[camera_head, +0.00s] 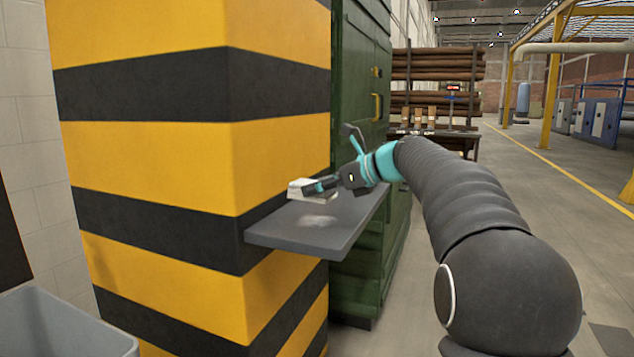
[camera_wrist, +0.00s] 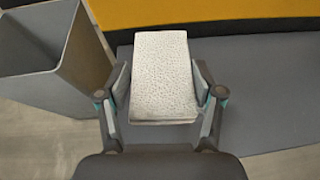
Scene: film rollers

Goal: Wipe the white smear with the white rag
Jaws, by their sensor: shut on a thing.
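The white rag (camera_head: 308,190) is a folded, textured block held in my gripper (camera_head: 322,187), just above the grey shelf (camera_head: 300,240). In the wrist view the rag (camera_wrist: 163,75) sits between the two fingers of my gripper (camera_wrist: 160,100), which are shut on its sides. The white smear (camera_head: 318,221) is a faint pale patch on the shelf, in front of and slightly right of the rag in the head view. I cannot make out the smear in the wrist view. Whether the rag touches the shelf is unclear.
A yellow and black striped pillar (camera_head: 190,130) stands behind and left of the shelf. A green cabinet (camera_head: 355,80) is beyond it. A grey open bin (camera_head: 60,325) is at lower left, also in the wrist view (camera_wrist: 50,60). The floor at right is open.

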